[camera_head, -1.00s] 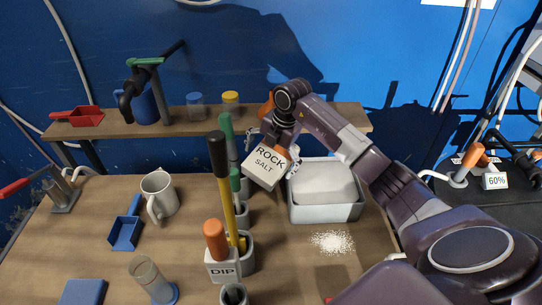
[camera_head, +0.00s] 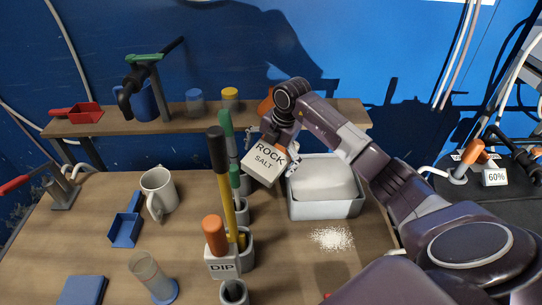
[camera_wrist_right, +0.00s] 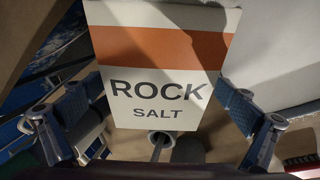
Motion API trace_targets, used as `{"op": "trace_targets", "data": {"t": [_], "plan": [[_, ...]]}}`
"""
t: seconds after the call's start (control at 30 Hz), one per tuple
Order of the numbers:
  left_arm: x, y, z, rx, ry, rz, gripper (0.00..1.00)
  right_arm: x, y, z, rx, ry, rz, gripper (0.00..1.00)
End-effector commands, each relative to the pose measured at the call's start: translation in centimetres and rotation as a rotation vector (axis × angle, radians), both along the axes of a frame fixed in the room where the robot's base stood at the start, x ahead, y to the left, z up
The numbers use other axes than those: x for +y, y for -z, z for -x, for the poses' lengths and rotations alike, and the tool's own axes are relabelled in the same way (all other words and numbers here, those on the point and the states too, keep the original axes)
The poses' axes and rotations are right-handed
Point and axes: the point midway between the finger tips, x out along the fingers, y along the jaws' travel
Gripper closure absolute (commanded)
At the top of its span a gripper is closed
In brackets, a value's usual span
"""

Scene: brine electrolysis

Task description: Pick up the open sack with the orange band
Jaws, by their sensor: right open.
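The sack (camera_head: 264,160) is pale with "ROCK SALT" lettering and stands tilted in the head view, in front of the shelf and left of the grey tub. In the right wrist view the sack (camera_wrist_right: 160,72) fills the middle, with its orange band across the upper part. My right gripper (camera_head: 276,143) is at the sack, open. The wrist view shows the open fingers of my right gripper (camera_wrist_right: 157,95) on either side of the sack, with gaps visible beside it. The sack's mouth and underside are hidden. My left gripper is not in view.
A grey tub (camera_head: 326,210) with white contents stands just right of the sack, with spilled white grains (camera_head: 332,238) in front. A holder marked DIP (camera_head: 223,266) with upright handled tools is close on the front left. A shelf (camera_head: 340,116) runs behind.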

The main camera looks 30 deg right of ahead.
Motion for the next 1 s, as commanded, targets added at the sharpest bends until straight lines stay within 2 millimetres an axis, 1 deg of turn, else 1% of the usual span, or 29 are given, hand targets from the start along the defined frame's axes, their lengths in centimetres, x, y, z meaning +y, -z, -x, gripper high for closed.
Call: {"op": "trace_targets", "data": {"t": [0.03, 0.07, 0.4, 0.43, 0.67, 0.8, 0.87, 1.0], "plan": [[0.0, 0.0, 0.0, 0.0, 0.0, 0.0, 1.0, 0.0, 0.0, 0.0, 0.0, 0.0, 0.0, 0.0], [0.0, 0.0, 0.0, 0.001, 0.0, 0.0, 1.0, 0.0, 0.0, 0.0, 0.0, 0.0, 0.0, 0.02], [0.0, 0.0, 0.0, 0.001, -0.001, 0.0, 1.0, 0.0, 0.0, 0.0, 0.0, 0.0, 0.0, 0.4], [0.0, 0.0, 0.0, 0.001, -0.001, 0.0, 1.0, 0.0, 0.0, 0.0, -0.001, 0.0, 0.0, 0.42], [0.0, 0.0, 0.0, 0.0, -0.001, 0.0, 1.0, 0.0, -0.1, 0.0, -0.001, -0.001, 0.0, 0.42], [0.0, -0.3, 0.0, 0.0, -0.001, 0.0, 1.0, 0.1, -0.7, 0.0, -0.002, -0.001, -0.003, 0.42], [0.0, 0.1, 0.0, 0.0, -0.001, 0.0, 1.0, 0.0, -0.8, 0.3, -0.002, -0.002, 0.001, 0.42], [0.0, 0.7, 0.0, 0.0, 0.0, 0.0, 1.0, -0.1, -1.8, 1.4, -0.001, -0.003, 0.003, 0.42]]}}
